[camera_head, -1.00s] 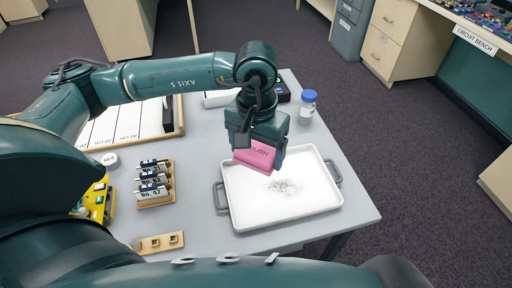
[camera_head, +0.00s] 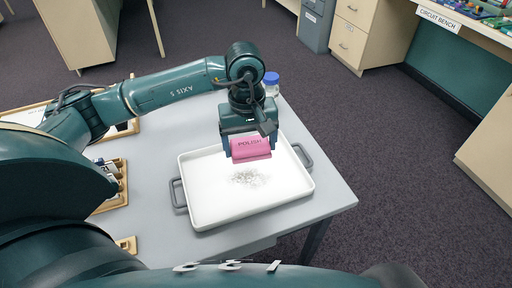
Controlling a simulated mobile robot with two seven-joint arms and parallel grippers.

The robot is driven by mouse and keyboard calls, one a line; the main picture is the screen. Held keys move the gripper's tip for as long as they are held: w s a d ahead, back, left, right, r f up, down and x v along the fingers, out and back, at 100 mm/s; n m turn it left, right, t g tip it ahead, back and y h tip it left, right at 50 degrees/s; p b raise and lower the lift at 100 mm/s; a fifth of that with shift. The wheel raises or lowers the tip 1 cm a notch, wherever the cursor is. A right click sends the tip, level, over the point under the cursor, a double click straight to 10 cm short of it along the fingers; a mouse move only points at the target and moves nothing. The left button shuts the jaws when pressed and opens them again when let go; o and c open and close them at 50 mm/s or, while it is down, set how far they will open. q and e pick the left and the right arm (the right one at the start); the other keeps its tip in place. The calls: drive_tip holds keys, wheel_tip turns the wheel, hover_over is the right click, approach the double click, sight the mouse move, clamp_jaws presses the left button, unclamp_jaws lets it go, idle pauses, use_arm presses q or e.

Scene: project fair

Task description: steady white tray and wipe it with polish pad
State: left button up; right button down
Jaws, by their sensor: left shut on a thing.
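The white tray (camera_head: 206,220) lies on the grey table, with grey handles at its left and right ends. A grey speckled smudge (camera_head: 246,178) marks the middle of its floor. My left gripper (camera_head: 250,150) is shut on the pink polish pad (camera_head: 251,148), which reads POLISH. The pad is over the back part of the tray, just behind the smudge; I cannot tell whether it touches the tray floor. My right gripper is not in view.
A jar with a blue lid (camera_head: 271,79) stands behind the tray, partly behind my left wrist. A wooden rack (camera_head: 121,184) is at the left, partly hidden by my arm. The table's right front corner (camera_head: 335,200) is clear.

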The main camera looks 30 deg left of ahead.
sight(240, 183)
use_arm(q)
drive_tip(key=shift+w+a+f+n+b, duration=0.1)
drive_tip(key=shift+a+f+n+b, duration=0.85)
drive_tip(key=shift+f, duration=1)
drive_tip(key=shift+w+a+f+n+b, duration=0.1)
drive_tip(key=shift+a+f+n+b, duration=0.4)
drive_tip(key=shift+f+b, duration=1.1)
drive_tip(key=shift+w+a+f+n+b, duration=0.1)
drive_tip(key=shift+a+f+n+b, duration=0.55)
drive_tip(key=shift+f, duration=1.7)
drive_tip(key=shift+d+f+n+b, duration=0.25)
drive_tip(key=shift+f+b, duration=0.25)
drive_tip(key=shift+f, duration=0.4)
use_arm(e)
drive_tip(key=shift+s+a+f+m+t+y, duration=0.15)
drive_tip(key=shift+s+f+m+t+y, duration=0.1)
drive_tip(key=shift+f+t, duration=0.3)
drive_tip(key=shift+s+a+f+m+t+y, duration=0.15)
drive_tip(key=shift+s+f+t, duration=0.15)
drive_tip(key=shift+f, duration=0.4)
use_arm(q)
drive_tip(key=shift+f, duration=0.1)
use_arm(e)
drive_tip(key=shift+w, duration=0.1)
use_arm(q)
drive_tip(key=shift+f+b, duration=0.95)
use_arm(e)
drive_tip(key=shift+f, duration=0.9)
